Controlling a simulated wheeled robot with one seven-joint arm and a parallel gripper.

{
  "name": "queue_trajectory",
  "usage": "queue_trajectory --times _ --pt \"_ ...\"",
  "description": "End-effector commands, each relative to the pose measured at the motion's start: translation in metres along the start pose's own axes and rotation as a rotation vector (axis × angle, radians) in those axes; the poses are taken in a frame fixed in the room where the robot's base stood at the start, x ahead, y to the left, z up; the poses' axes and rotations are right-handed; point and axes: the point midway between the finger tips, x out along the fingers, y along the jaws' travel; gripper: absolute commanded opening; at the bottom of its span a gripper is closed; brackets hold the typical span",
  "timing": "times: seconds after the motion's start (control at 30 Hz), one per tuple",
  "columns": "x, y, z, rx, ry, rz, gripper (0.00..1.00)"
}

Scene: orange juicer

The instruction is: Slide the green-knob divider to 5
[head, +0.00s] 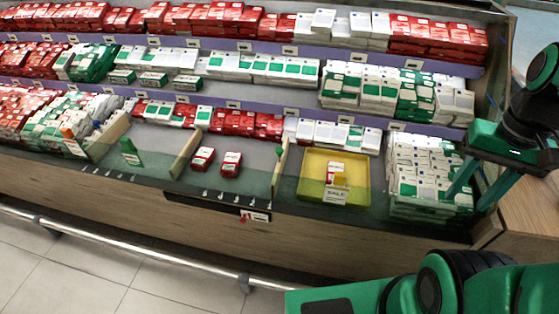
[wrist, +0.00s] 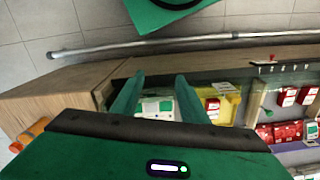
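A green upright piece (head: 130,152) stands at the front of the lower shelf, left of centre in the head view. A thin wooden divider (head: 280,172) with a small dark greenish knob stands right of the two loose red cartons; I cannot tell for sure which piece is the green-knob divider. Pale marks (head: 235,199) run along the dark front rail, too small to read as numbers. My gripper (head: 466,202) is at the far right, by the white-and-green cartons, well away from both pieces. In the wrist view its two fingers (wrist: 161,76) are apart, with nothing held.
A yellow tray (head: 308,190) with a sale sign lies right of the wooden divider. White-and-green cartons (head: 420,185) are stacked near my gripper. Two red cartons (head: 231,164) lie between dividers. An orange-topped piece (head: 72,142) stands at left. A metal rail (head: 130,245) runs low in front.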

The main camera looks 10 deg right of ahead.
Motion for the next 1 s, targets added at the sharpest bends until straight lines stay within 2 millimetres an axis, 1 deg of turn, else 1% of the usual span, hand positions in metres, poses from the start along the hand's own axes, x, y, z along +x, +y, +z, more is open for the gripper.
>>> queue_trajectory --times 0.4,0.47,0.57,0.67,0.7,0.77,0.8,0.87,0.9,0.97,1.0 --pt "0.000 0.000 0.000 -0.001 0.000 0.000 0.41" --pt "-0.005 0.004 0.007 -0.010 0.014 -0.004 0.41" --pt "-0.006 -0.004 -0.007 -0.048 0.033 0.008 0.41" --pt "-0.005 -0.026 -0.036 -0.127 0.064 0.028 0.41" --pt "-0.004 -0.038 -0.050 -0.168 0.081 0.035 0.41" --pt "-0.001 -0.059 -0.071 -0.235 0.108 0.044 0.41" --pt "0.001 -0.075 -0.084 -0.280 0.126 0.047 0.41" --pt "0.006 -0.100 -0.102 -0.347 0.152 0.048 0.41" --pt "0.009 -0.118 -0.114 -0.393 0.170 0.047 0.41" --pt "0.016 -0.146 -0.129 -0.459 0.194 0.042 0.41" --pt "0.021 -0.166 -0.137 -0.503 0.210 0.036 0.41"
